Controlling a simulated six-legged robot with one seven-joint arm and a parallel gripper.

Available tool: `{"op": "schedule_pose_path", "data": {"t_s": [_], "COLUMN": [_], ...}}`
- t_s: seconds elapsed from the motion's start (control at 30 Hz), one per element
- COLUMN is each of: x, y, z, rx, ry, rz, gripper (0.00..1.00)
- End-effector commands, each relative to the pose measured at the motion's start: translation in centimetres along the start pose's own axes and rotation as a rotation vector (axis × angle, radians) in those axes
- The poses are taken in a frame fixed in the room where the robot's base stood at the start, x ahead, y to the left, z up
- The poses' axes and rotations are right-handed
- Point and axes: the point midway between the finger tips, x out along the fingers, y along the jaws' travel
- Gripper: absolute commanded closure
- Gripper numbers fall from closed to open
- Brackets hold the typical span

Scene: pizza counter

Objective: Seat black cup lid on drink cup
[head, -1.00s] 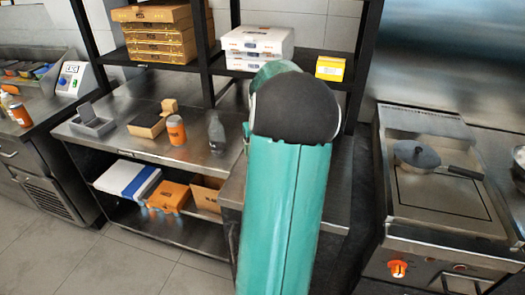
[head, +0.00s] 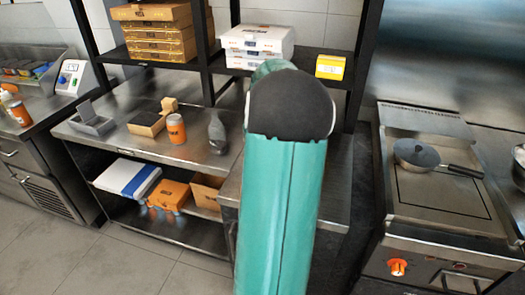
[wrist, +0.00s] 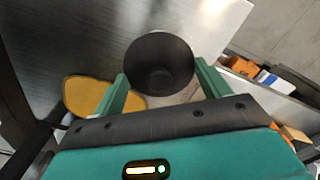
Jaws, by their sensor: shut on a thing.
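In the wrist view, my gripper (wrist: 160,76) has its two green fingers on either side of a round black hollow piece (wrist: 160,52), and is shut on it. I take this piece for the black cup lid; its wide dark rim faces the camera, with a smaller disc inside. In the head view my own arm hides the gripper and the piece. I cannot make out the drink cup with certainty in either view; the black piece and my arm cover part of the counter.
White pizza boxes (head: 256,40) sit on the shelf above. A pan (head: 415,155) rests on the griddle at right. A yellow flat thing (wrist: 88,97) lies below my fingers.

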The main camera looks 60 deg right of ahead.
Motion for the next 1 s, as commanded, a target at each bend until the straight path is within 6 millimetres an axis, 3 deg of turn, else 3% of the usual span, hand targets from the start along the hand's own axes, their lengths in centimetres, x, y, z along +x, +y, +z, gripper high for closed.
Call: {"op": "schedule_pose_path", "data": {"t_s": [0.4, 0.43, 0.57, 0.83, 1.0], "x": [0.5, 0.6, 0.5, 0.3, -1.7], "y": [0.0, 0.0, 0.0, 0.0, 0.0], "z": [0.0, 0.0, 0.0, 0.0, -0.1], "rx": [0.000, 0.000, 0.000, 0.000, 0.001], "ry": [0.000, 0.000, 0.000, 0.001, 0.003], "rz": [0.000, 0.000, 0.000, 0.000, 0.001], "gripper": [0.46, 0.22, 0.00, 0.00, 0.00]}}
